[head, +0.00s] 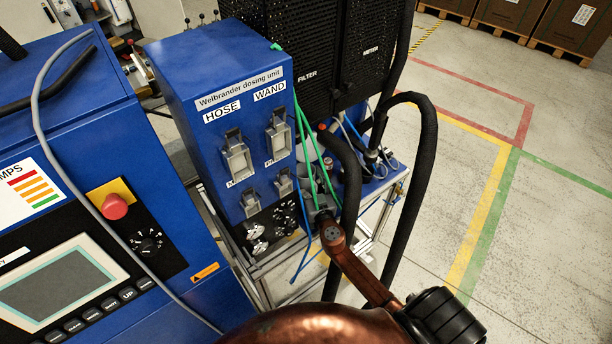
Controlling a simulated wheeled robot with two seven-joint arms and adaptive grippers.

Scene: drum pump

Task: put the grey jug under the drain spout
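My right arm reaches in from the bottom, and my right gripper (319,207) is low in front of the blue dosing unit, among hoses and thin cables. The wrist and a thick black hose partly cover the gripper, and its fingertips cannot be made out. I cannot tell whether it is open or shut, or whether it holds anything. I cannot make out the grey jug or the drain spout. My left gripper is not in view.
The blue dosing unit (205,75) has HOSE and WAND holders. Thick black hoses (425,170) loop close to my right arm. A blue control cabinet (185,205) with a red button (115,206) stands at left.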

